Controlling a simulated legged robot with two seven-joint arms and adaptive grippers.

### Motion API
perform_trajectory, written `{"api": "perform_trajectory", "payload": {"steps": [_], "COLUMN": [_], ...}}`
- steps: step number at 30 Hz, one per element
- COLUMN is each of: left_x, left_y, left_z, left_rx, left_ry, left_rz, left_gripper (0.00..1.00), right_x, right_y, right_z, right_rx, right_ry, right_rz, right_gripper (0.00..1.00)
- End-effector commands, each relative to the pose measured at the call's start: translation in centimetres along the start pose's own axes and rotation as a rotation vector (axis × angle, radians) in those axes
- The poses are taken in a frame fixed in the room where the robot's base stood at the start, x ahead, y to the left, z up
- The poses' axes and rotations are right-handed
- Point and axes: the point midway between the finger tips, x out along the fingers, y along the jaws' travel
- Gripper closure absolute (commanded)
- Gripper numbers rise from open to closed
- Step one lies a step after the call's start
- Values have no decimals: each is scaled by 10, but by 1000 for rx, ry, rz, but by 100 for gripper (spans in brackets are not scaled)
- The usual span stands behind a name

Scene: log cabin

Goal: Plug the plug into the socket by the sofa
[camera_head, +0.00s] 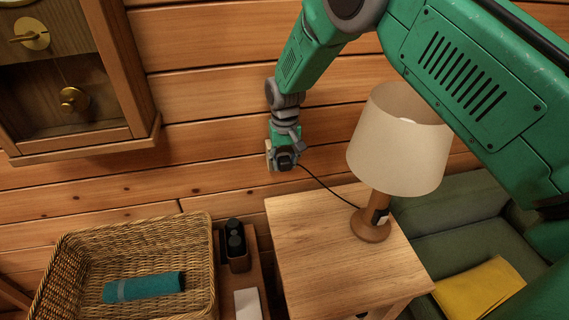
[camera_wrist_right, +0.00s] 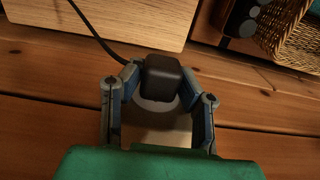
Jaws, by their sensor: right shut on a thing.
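The black plug (camera_wrist_right: 162,78) is held between the two fingers of my right gripper (camera_wrist_right: 160,88), which is shut on it. In the head view my right gripper (camera_head: 284,152) is close to the plank wall, above the back left corner of the side table. A black cable runs from the plug to the lamp (camera_head: 398,140). A pale socket plate (camera_wrist_right: 155,130) with a round face shows behind the plug in the wrist view. The plug covers part of this face, and I cannot tell whether its pins are in. My left gripper is not in view.
The wooden side table (camera_head: 315,250) carries the lamp. The green sofa (camera_head: 455,245) with a yellow cushion (camera_head: 480,290) is on the right. A wicker basket (camera_head: 200,265) holds a teal roll (camera_head: 143,287). A clock case (camera_head: 75,75) hangs upper left.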

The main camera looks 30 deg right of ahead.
Motion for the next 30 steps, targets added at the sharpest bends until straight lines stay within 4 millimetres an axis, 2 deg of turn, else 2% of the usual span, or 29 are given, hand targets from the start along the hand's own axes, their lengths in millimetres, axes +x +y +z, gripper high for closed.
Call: {"api": "perform_trajectory", "payload": {"steps": [4, 5, 6, 7, 15, 19, 23, 30], "left_x": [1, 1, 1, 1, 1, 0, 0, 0], "left_y": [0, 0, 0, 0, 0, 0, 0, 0], "left_z": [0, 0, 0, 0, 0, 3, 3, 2], "left_rx": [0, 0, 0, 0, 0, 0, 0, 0], "left_ry": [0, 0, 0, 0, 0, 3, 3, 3], "left_rz": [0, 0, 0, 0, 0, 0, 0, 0], "left_gripper": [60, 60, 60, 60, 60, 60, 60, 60], "right_x": [1, 0, 0, 0, 0, -8, -29, -80], "right_y": [0, 0, 0, 0, 0, 0, 0, 0], "right_z": [-3, -3, -2, -3, -3, -3, -4, -4], "right_rx": [0, 0, 0, 0, 0, 0, 0, 0], "right_ry": [-1, -2, -1, -1, -1, 1, 3, 2], "right_rz": [0, 1, 1, 0, 0, 0, -1, 0], "right_gripper": [96, 64, 50, 46, 46, 46, 46, 46]}}
